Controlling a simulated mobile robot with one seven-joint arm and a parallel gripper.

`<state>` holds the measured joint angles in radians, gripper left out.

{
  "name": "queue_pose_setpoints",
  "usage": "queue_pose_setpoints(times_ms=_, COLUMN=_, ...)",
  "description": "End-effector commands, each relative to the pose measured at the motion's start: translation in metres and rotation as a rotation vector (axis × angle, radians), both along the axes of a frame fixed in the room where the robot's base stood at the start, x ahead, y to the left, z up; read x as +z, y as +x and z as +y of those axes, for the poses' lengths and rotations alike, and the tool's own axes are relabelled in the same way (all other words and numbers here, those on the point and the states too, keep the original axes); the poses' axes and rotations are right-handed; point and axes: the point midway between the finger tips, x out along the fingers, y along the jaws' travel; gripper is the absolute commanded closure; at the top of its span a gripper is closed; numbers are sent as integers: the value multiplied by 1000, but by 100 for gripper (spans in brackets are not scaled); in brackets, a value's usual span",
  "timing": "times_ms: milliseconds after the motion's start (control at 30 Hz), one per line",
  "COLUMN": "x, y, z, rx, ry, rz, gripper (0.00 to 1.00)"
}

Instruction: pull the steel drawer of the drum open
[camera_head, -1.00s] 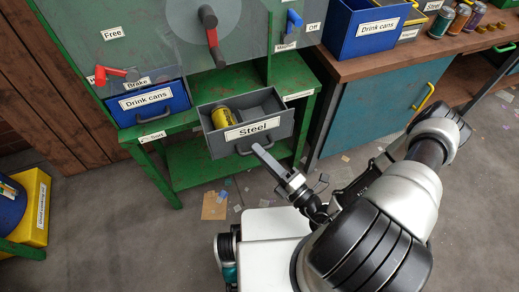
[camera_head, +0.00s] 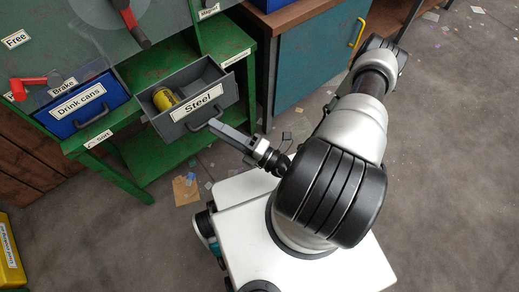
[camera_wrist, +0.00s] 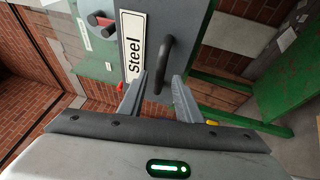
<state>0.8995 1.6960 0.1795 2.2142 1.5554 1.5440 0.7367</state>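The grey steel drawer (camera_head: 215,100), labelled "Steel", stands pulled out from the green drum frame in the head view, and its inside shows. A yellow can (camera_head: 165,99) lies in it. Its dark handle (camera_head: 202,127) is on the front face. My gripper (camera_head: 214,127) is at this handle. In the wrist view, the two fingers of my gripper (camera_wrist: 159,82) stand apart, one on either side of the dark handle (camera_wrist: 165,60), with gaps visible. The drawer front (camera_wrist: 160,18) with its label fills the view's upper middle.
A blue "Drink cans" drawer (camera_head: 85,107) sits to the left in the green frame (camera_head: 150,150). A teal cabinet (camera_head: 318,62) stands to the right. The floor (camera_head: 440,150) at right is open.

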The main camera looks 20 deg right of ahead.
Motion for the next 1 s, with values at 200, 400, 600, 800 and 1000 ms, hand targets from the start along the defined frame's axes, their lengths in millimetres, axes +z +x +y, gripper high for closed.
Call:
queue_pose_setpoints(times_ms=200, x=-10, y=-40, z=-34, rx=-4, ry=-2, rz=2, gripper=69)
queue_pose_setpoints(times_ms=400, x=-18, y=-78, z=-63, rx=-3, ry=-1, rz=3, gripper=69)
queue_pose_setpoints(times_ms=600, x=-23, y=-104, z=-84, rx=-2, ry=0, rz=1, gripper=69)
queue_pose_setpoints(times_ms=800, x=-25, y=-115, z=-93, rx=0, ry=1, rz=1, gripper=69)
queue_pose_setpoints(times_ms=1000, x=-25, y=-116, z=-93, rx=1, ry=1, rz=0, gripper=69)
